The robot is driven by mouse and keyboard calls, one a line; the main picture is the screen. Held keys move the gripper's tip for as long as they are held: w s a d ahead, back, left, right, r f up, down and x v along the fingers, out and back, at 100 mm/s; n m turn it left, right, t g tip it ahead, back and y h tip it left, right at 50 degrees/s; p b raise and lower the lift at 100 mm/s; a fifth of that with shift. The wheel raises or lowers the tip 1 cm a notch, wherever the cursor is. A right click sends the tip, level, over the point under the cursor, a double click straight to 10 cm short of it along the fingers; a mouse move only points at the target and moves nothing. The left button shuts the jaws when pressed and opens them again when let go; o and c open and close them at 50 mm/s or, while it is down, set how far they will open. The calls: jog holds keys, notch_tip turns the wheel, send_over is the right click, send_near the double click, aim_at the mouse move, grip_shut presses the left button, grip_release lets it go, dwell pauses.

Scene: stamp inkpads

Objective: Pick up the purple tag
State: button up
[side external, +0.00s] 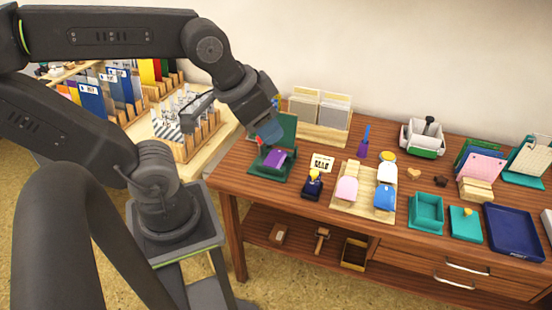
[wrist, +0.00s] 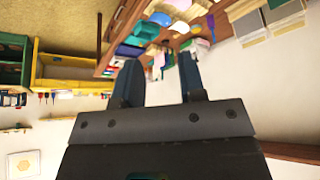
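A flat purple piece (side external: 275,158) rests on an open dark green inkpad (side external: 287,128) at the table's left end in the side view; it may be the purple tag. A slim purple upright piece (side external: 364,140) stands farther right; I cannot tell which of the two is the tag. My gripper (side external: 269,132) appears just above the flat purple piece, overlapping the inkpad's raised lid; the exact height gap is unclear. In the wrist view my gripper (wrist: 158,78) has its two fingers apart with nothing between them.
A stamp (side external: 313,184) and a wooden tray (side external: 352,202) with pink, white and blue stamps lie to the right. Teal boxes (side external: 427,211) and a navy tray (side external: 515,232) are farther right. A card holder (side external: 319,114) stands behind. A wooden rack (side external: 187,146) is at left.

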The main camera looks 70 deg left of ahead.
jog(key=shift+o, duration=0.4)
jog(key=o, duration=0.6)
